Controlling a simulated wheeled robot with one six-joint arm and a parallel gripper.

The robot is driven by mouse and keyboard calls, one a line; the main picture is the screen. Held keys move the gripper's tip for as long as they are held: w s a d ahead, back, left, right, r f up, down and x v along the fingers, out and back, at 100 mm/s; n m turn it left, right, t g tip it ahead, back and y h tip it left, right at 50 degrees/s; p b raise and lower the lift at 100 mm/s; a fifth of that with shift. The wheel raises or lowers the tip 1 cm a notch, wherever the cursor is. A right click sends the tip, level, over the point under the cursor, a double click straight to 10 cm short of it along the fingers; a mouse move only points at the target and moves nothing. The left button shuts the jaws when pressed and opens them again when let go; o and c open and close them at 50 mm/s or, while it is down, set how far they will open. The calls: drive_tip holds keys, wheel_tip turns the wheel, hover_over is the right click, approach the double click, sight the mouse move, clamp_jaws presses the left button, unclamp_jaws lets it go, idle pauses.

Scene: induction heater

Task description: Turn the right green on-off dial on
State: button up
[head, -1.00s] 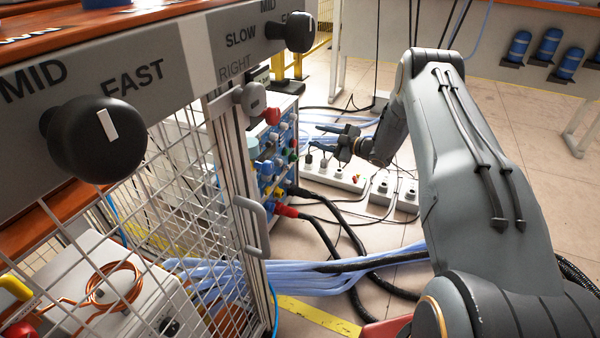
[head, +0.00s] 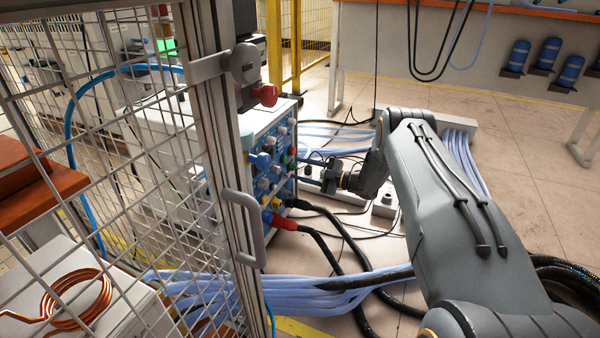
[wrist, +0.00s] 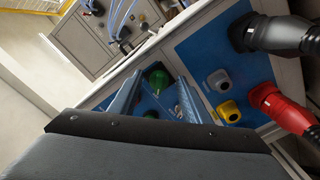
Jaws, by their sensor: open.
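The blue control panel (head: 278,165) of the white cabinet carries several dials and plugs and faces my arm in the head view. The dial's on-off marking is not readable.
Beside the fingers are a grey dial (wrist: 219,80) and a yellow-based dial (wrist: 228,111). A black plug (wrist: 270,35) and a red plug (wrist: 277,98) stick out with cables. A mesh cage door with a handle (head: 243,225) stands at left. Hoses cross the floor.

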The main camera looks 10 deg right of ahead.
drive_tip(key=shift+w+a, duration=0.15)
drive_tip(key=shift+a, duration=0.15)
drive_tip(key=c, duration=1)
